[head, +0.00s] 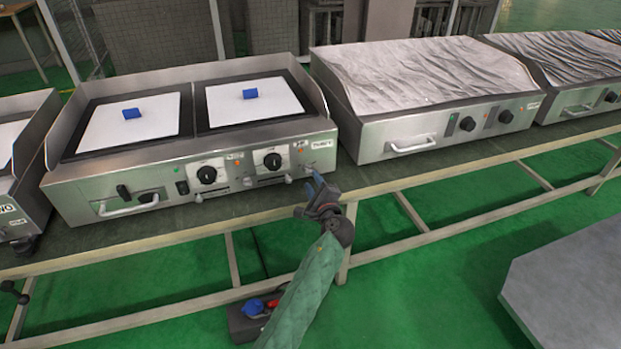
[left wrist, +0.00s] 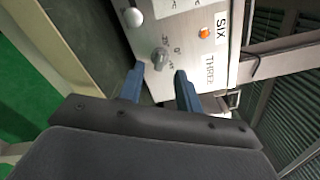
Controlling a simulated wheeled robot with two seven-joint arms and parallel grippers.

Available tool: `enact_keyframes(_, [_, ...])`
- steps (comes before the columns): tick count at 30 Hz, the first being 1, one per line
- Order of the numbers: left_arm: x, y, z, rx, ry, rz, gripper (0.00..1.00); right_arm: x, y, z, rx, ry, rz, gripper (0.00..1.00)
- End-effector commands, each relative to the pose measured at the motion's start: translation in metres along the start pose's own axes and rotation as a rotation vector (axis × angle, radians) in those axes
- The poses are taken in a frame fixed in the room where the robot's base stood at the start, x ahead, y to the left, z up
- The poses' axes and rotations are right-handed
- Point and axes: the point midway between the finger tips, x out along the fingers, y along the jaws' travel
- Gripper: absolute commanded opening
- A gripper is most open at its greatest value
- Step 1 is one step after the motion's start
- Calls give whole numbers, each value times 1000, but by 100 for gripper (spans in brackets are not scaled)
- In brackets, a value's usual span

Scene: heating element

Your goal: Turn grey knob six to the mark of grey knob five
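A steel heating unit (head: 150,170) stands on the bench, with black knobs (head: 207,174) and small grey controls along its front. In the left wrist view, a small grey knob (left wrist: 160,57) sits on the panel by the labels SIX (left wrist: 221,28) and THREE (left wrist: 209,70). Small marks surround it, too blurred to read. My left gripper (head: 317,185) is at the front right corner of the unit. Its blue fingers (left wrist: 159,75) are open and empty, apart from each other, with the knob just beyond the gap between them. Which control is knob five, I cannot tell. My right gripper is not in view.
An orange lamp (left wrist: 204,33) and a rounded silver knob (left wrist: 132,17) are near the grey knob. Blue blocks (head: 131,113) lie on the unit's white plates. Another steel griddle (head: 420,80) stands to the right. A grey slab (head: 570,285) is at lower right.

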Motion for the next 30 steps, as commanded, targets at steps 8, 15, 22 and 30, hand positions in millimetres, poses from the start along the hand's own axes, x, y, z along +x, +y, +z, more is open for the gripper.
enact_keyframes(8, [-35, 1, 0, 1, 0, 2, 35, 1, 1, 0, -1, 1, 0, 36])
enact_keyframes(15, [-41, 0, 0, 1, -1, 1, 35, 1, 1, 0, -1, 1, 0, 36])
enact_keyframes(22, [-41, 0, 0, 1, -1, 1, 35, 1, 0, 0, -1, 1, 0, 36])
enact_keyframes(30, [-41, 0, 0, -39, -1, 1, 35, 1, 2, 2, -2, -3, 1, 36])
